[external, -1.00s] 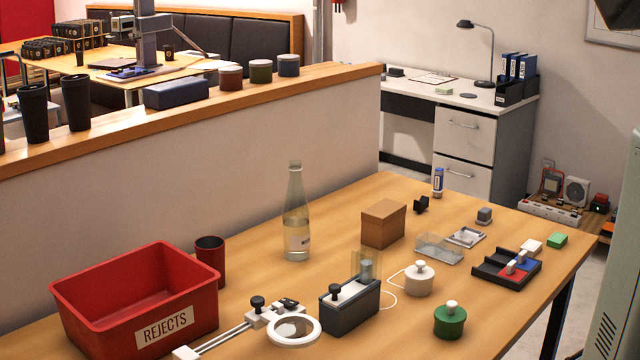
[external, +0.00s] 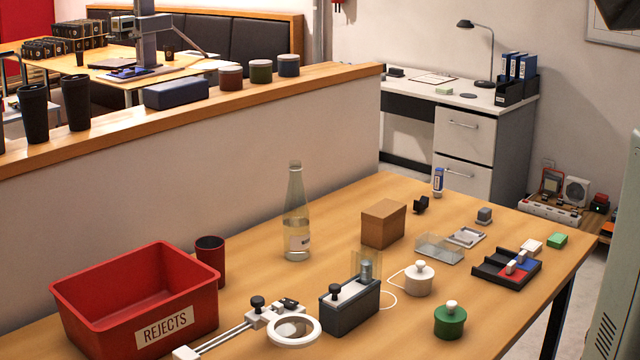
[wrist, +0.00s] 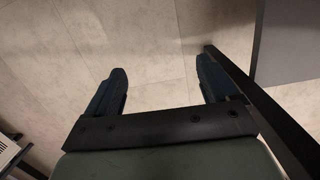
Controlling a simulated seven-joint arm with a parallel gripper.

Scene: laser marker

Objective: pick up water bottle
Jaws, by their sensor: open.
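The water bottle (external: 296,222) is clear glass with a narrow neck and a small label low on its side. It stands upright on the wooden table (external: 400,300), near the low partition wall. My gripper (wrist: 162,82) shows only in the wrist view. Its two dark fingers are spread apart with nothing between them, above a tiled floor. The bottle is not in the wrist view, and the gripper is not in the external view.
A red rejects bin (external: 135,305) and a dark red cup (external: 210,262) are left of the bottle. A brown box (external: 383,224) stands to its right. A black fixture (external: 349,305) and a white ring magnifier (external: 293,330) are in front. A dark table leg (wrist: 250,92) runs beside my gripper.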

